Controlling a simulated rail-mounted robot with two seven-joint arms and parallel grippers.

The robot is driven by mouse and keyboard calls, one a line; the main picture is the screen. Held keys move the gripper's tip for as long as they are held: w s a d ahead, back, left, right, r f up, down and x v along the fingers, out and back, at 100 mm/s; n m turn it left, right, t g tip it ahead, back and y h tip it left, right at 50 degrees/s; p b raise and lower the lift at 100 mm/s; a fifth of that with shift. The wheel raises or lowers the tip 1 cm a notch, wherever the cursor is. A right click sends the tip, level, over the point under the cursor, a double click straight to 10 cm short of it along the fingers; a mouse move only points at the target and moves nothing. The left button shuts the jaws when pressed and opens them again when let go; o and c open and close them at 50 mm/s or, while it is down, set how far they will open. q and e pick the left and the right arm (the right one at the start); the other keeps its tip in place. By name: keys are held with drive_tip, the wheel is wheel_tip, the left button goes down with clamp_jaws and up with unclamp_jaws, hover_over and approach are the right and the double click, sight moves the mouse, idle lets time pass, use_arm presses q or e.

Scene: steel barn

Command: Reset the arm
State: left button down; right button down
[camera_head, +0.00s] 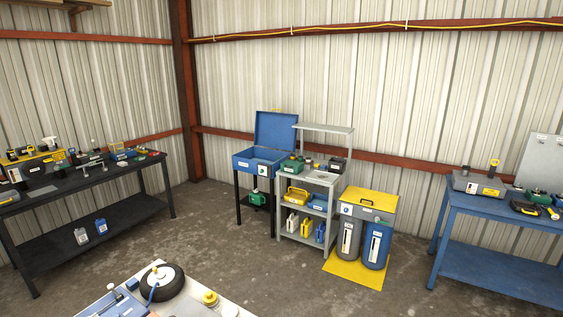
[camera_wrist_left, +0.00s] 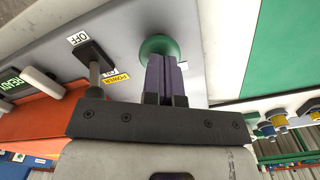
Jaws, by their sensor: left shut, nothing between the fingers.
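My left gripper (camera_wrist_left: 164,62) shows in the left wrist view, its two dark purple-grey fingers pressed together with nothing between them. The fingertips overlap a round green knob or button (camera_wrist_left: 158,44) on a grey panel; I cannot tell whether they touch it. Left of them is a black-handled lever (camera_wrist_left: 95,60) beside an "OFF" label (camera_wrist_left: 78,39) and a yellow "POWER" label (camera_wrist_left: 117,78). Neither arm shows in the head view, and my right gripper is in neither view.
In the head view a black workbench (camera_head: 130,207) stands left, a blue workbench (camera_head: 490,268) right, and a grey shelf (camera_head: 322,130) with a blue open chest (camera_head: 275,131) at the back. A light table (camera_head: 237,308) is at the bottom. Concrete floor (camera_head: 190,225) between is clear.

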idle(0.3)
use_arm(q)
drive_tip(key=shift+s+m, duration=0.15)
drive_tip(key=shift+m, duration=0.35)
drive_tip(key=w+d+r+m+t+y, duration=0.1)
drive_tip(key=w+d+r+m+t, duration=0.2)
drive_tip(key=r, duration=0.5)
drive_tip(key=w+d+r+m+t+y, duration=0.1)
drive_tip(key=w+d+r+m+y, duration=0.15)
drive_tip(key=d+r, duration=0.35)
drive_tip(key=s+d+r+m+t, duration=0.2)
drive_tip(key=d+r, duration=0.3)
drive_tip(key=d, duration=0.2)
drive_tip(key=s+d+r+h, duration=0.3)
drive_tip(key=s+d, duration=0.6)
drive_tip(key=s, duration=0.4)
drive_tip(key=s+d+f+g, duration=0.3)
drive_tip(key=s+f, duration=0.4)
drive_tip(key=s, duration=0.5)
wheel_tip(320, 180, up, 12)
drive_tip(key=p, duration=1.2)
drive_tip(key=shift+w+t+h, duration=0.3)
drive_tip(key=shift+w+h, duration=0.05)
